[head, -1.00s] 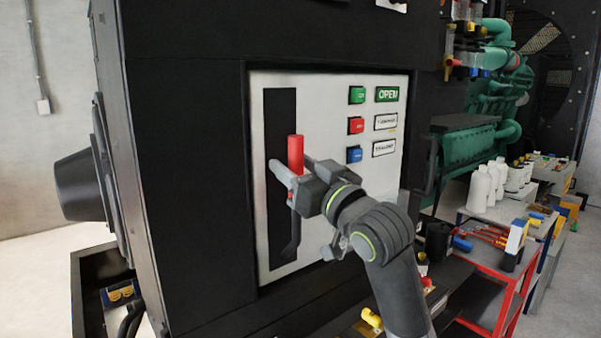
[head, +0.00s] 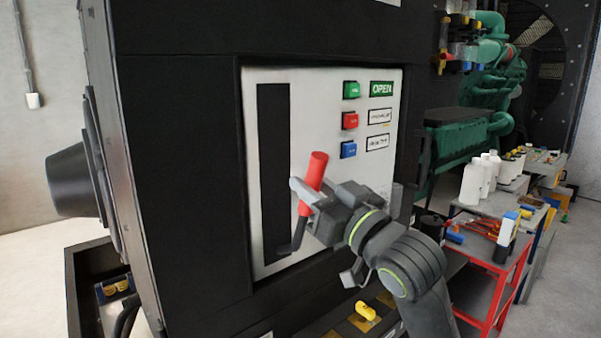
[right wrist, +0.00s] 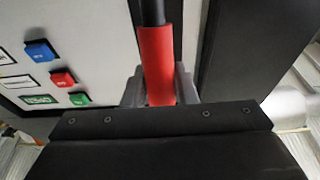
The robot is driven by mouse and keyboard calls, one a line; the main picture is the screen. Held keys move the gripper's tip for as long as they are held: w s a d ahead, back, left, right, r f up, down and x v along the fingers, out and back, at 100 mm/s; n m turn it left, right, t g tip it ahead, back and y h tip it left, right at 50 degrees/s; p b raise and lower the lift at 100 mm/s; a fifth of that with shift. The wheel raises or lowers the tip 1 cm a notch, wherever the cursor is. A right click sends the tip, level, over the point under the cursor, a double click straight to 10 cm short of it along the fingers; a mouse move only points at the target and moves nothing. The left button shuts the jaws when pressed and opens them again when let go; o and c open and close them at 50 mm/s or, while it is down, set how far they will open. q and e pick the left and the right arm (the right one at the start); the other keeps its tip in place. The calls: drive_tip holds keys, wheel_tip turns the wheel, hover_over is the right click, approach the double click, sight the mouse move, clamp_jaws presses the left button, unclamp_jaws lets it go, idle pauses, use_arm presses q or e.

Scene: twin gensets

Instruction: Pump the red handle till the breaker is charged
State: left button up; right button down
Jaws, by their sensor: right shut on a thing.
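The red handle (head: 313,172) is the red grip on a dark lever that comes out of the lower part of a black slot in the breaker's pale front panel (head: 299,110). It tilts out from the panel. My right gripper (head: 304,196) is shut on the red handle. In the right wrist view the red grip (right wrist: 156,62) stands between the fingers, with the dark lever beyond it. The panel carries green, red and blue buttons and a green label (head: 381,88) reading OPEN. The two labels below it are too small to read surely. My left gripper is not in view.
A black cabinet (head: 185,190) surrounds the panel. A yellow item (head: 366,311) lies below the panel. A green engine (head: 462,142) is behind.

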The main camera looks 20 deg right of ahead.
drive_tip(key=s+d+f+p, duration=0.2)
drive_tip(key=s+f+p, duration=0.3)
drive_tip(key=s+f, duration=0.2)
drive_tip(key=shift+s+d+f, duration=0.2)
drive_tip(key=shift+d+f, duration=0.15)
drive_tip(key=shift+f, duration=0.35)
